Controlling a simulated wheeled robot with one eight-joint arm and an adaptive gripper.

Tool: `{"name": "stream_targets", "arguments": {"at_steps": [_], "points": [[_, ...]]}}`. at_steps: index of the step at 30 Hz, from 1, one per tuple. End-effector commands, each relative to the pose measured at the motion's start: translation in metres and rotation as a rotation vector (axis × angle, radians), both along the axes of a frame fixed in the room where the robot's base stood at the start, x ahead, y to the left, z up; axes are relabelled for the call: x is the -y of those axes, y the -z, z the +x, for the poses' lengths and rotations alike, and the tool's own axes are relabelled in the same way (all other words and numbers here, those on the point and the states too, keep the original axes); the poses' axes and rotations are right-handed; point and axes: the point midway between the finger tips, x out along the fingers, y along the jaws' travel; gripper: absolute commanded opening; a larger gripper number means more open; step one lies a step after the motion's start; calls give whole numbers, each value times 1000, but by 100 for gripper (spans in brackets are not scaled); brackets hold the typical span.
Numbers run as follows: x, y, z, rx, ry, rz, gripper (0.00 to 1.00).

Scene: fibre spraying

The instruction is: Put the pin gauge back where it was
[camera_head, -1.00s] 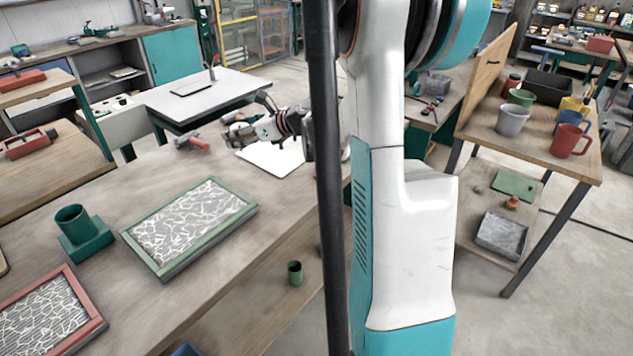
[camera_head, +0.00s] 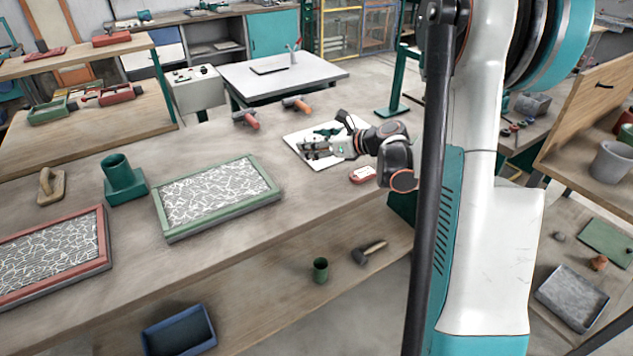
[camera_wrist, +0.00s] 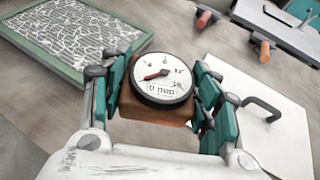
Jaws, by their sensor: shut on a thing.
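In the wrist view my gripper (camera_wrist: 165,97) is shut on the pin gauge (camera_wrist: 162,78), a round white dial with a red needle on a brown block. The dial faces the wrist camera, between the two teal finger pads. In the head view my gripper (camera_head: 318,149) is above the workbench by the white board (camera_head: 305,156), and the gauge is too small to make out there. The white board also shows at the right of the wrist view (camera_wrist: 250,135), with a dark handle-like part. I cannot tell how high the gauge is above the bench.
A green-framed fibre panel (camera_head: 252,197) lies left of my gripper, with a red-framed one (camera_head: 105,253) beyond it. A green cup holder (camera_head: 124,188) stands between them.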

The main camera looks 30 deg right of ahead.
Motion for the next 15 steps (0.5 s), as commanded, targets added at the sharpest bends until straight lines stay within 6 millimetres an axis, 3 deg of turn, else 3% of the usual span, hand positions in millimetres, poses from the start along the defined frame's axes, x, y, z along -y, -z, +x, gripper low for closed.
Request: {"name": "stream_targets", "arguments": {"at_steps": [1,6,15], "points": [[0,17,0,0,0,0,21],[0,53,0,0,0,0,21],[0,77,0,0,0,0,21]]}}
